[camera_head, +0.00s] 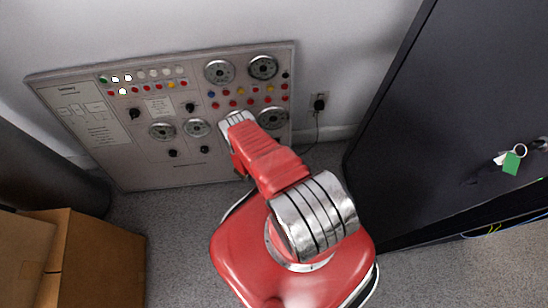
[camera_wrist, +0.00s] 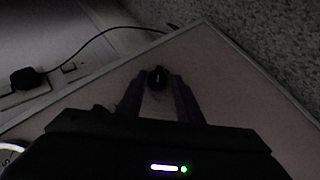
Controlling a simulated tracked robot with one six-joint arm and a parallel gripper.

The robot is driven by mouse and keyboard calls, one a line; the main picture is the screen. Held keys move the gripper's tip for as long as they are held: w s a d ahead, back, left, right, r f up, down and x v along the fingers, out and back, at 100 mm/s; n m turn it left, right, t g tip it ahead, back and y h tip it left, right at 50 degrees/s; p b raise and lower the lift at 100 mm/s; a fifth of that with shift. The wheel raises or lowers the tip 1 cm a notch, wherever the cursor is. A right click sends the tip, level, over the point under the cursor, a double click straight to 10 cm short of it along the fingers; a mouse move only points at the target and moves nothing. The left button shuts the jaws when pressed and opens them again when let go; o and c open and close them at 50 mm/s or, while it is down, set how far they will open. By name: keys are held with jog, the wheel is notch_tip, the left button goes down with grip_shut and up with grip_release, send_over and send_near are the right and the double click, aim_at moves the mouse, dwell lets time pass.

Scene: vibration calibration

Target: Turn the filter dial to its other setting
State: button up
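The grey control panel (camera_head: 110,160) leans against the wall in the head view. It carries several small black knobs, one at its left (camera_head: 134,113) and one low in the middle (camera_head: 173,153). No label is readable, so I cannot tell which is the filter dial. In the wrist view a small black knob (camera_wrist: 157,78) stands near the panel's corner, between the fingertips of my gripper (camera_wrist: 158,88). The two dark fingers are apart, with a gap on each side of the knob. In the head view my red arm hides the gripper and the panel's lower right.
Round gauges (camera_head: 219,71) and coloured lamps cover the panel. A wall socket (camera_head: 319,102) with a black plug and cable is to its right. A dark cabinet (camera_head: 440,120) with keys stands at right, cardboard boxes (camera_head: 95,260) at lower left. Carpet is clear between.

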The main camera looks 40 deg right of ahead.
jog(key=o, duration=0.4)
jog(key=shift+c, duration=0.2)
jog(key=shift+d, duration=0.1)
jog(key=shift+s, duration=0.1)
jog(key=v, duration=1.3)
jog(key=shift+a+r, duration=0.3)
